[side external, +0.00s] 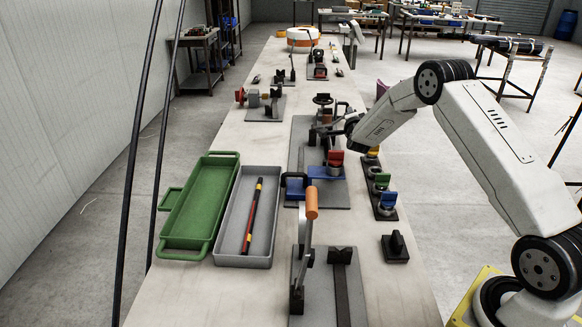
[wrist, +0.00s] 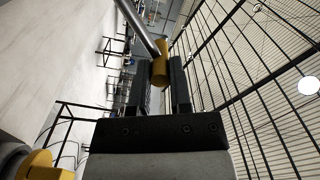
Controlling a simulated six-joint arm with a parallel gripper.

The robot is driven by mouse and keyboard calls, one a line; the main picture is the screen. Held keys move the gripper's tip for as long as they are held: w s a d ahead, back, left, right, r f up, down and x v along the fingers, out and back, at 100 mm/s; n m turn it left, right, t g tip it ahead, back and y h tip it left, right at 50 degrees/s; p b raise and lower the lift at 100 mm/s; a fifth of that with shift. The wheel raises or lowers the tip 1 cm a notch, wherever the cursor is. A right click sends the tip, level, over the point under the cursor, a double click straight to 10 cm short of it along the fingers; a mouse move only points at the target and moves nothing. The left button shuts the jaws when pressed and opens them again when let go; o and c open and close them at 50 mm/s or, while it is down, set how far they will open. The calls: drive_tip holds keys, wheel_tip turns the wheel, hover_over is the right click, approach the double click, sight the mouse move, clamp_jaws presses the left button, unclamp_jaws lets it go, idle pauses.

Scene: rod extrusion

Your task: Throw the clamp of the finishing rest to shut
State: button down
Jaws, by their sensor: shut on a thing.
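My gripper (wrist: 161,75) is shut on a yellow cylindrical grip (wrist: 160,68) in the wrist view. The grip sits on the end of a grey metal lever (wrist: 138,25) that runs up and left. I take this as the clamp's handle. In the side external view my gripper (side external: 326,131) is low over the grey plate (side external: 298,150) in the middle of the bench, beside dark fixtures. The grip is too small and hidden to make out there, and whether the clamp is open or shut cannot be told.
A blue bracket (side external: 327,173) with a red-topped piece stands just in front of my gripper. An orange-handled lever (side external: 312,203) stands upright nearer the camera. A green tray (side external: 186,240) and a grey tray (side external: 224,258) holding a striped rod (side external: 252,216) lie left. A dark rack (side external: 385,213) stands right.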

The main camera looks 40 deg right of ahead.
drive_tip(key=shift+s+d+f+m, duration=0.15)
drive_tip(key=shift+d+f+m, duration=0.05)
drive_tip(key=shift+f+m, duration=0.2)
drive_tip(key=shift+s+d+f, duration=0.1)
drive_tip(key=shift+s+f, duration=0.05)
drive_tip(key=shift+f, duration=0.3)
drive_tip(key=shift+s+d+f, duration=0.1)
drive_tip(key=shift+f, duration=0.3)
drive_tip(key=c, duration=0.5)
unclamp_jaws()
drive_tip(key=shift+c, duration=0.2)
drive_tip(key=shift+s+a, duration=0.1)
drive_tip(key=shift+a, duration=0.05)
drive_tip(key=v, duration=0.7)
drive_tip(key=shift+a, duration=0.2)
drive_tip(key=shift+s, duration=0.15)
